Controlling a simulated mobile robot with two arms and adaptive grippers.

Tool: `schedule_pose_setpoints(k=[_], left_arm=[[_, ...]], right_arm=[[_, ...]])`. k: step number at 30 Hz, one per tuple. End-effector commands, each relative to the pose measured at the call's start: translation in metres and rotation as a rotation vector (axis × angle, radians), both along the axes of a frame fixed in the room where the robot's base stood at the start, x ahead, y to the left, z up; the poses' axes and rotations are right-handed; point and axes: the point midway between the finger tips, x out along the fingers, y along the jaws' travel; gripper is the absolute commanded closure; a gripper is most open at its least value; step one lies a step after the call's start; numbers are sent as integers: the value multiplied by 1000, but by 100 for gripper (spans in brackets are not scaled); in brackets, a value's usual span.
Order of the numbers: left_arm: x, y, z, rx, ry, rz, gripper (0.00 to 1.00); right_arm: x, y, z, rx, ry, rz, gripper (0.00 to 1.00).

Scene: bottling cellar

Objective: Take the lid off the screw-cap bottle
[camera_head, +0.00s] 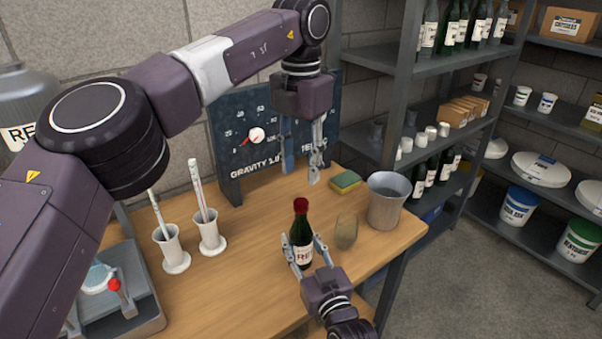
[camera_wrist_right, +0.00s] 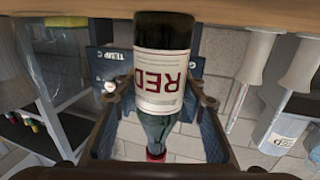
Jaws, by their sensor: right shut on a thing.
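The screw-cap bottle (camera_head: 301,233) is dark green with a red lid (camera_head: 301,205) and a white label with red letters. It stands upright on the wooden table (camera_head: 225,292) in the head view. My right gripper (camera_head: 305,251) is shut on the bottle's body from the front, with a finger on each side. In the right wrist view the bottle (camera_wrist_right: 162,75) appears upside down between the fingers, its red lid (camera_wrist_right: 156,155) at the bottom. My left gripper (camera_head: 302,165) hangs above the back of the table, fingers pointing down, apart and empty, higher than the lid and behind it.
A small glass (camera_head: 346,231) stands just right of the bottle, with a metal bucket (camera_head: 386,202) beyond it. A sponge (camera_head: 345,182) lies behind. Two white cylinders (camera_head: 210,238) hold sticks at the left. A dark gravity board (camera_head: 255,150) stands at the back.

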Motion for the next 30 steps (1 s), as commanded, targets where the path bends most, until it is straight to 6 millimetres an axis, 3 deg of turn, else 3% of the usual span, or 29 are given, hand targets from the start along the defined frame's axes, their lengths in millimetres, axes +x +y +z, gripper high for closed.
schedule_pose_setpoints(k=[30], left_arm=[[0, -1, 0, -2, 2, -2028, 63]], right_arm=[[0, 0, 0, 0, 0, 0, 100]])
